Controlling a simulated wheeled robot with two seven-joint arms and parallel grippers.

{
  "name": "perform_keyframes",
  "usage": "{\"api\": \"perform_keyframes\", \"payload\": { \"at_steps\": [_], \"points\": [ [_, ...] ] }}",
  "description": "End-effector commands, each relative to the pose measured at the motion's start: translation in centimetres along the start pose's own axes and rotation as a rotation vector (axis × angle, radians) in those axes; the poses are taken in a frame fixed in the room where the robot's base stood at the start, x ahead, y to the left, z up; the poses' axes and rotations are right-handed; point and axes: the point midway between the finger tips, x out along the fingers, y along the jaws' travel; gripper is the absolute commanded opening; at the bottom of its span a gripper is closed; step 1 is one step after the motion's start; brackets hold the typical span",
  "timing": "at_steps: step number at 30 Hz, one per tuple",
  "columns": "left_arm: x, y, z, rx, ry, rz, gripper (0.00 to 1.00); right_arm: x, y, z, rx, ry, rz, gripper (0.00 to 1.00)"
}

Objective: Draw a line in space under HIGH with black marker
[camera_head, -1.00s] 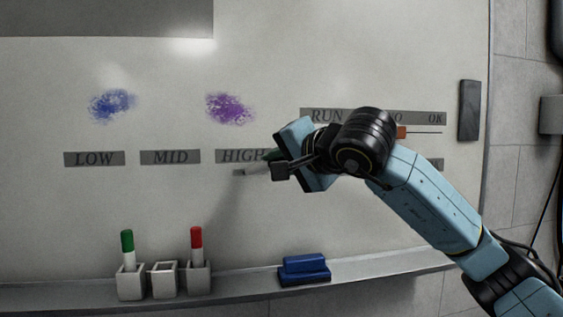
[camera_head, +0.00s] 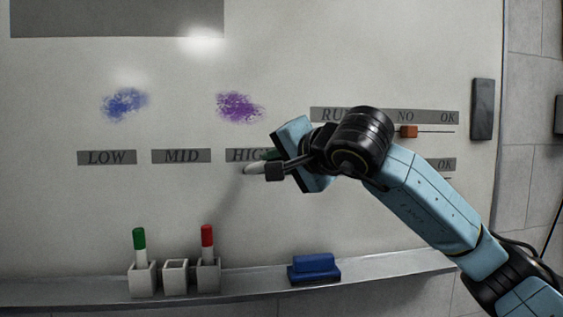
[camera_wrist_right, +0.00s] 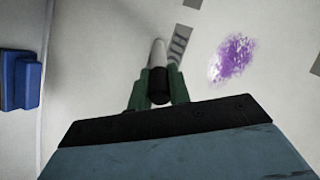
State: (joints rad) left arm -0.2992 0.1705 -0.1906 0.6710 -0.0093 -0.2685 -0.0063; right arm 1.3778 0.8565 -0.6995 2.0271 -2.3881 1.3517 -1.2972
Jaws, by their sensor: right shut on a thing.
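The HIGH label (camera_head: 240,155) is a grey strip on the whiteboard, its right end hidden by my right gripper. My right gripper (camera_head: 272,170) is shut on the marker (camera_head: 254,168), which has a pale body and points left toward the board just below HIGH. In the right wrist view, the green fingers (camera_wrist_right: 158,92) hold the marker (camera_wrist_right: 158,54) by a black part, beside the HIGH label (camera_wrist_right: 180,42). I cannot tell whether its tip touches the board. My left gripper is not in view.
The ledge holds cups with a green-capped marker (camera_head: 139,240) and a red-capped marker (camera_head: 207,237), an empty middle cup (camera_head: 175,278) and a blue eraser (camera_head: 314,267).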

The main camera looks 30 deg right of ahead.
Motion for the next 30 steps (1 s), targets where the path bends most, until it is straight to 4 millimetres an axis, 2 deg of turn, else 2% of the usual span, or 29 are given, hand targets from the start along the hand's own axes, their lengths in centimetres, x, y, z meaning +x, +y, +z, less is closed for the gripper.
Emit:
{"api": "perform_keyframes", "payload": {
  "at_steps": [30],
  "points": [
    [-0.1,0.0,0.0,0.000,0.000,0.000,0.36,0.7,-0.9,1.5,0.001,0.000,0.001,0.00]
  ]
}}
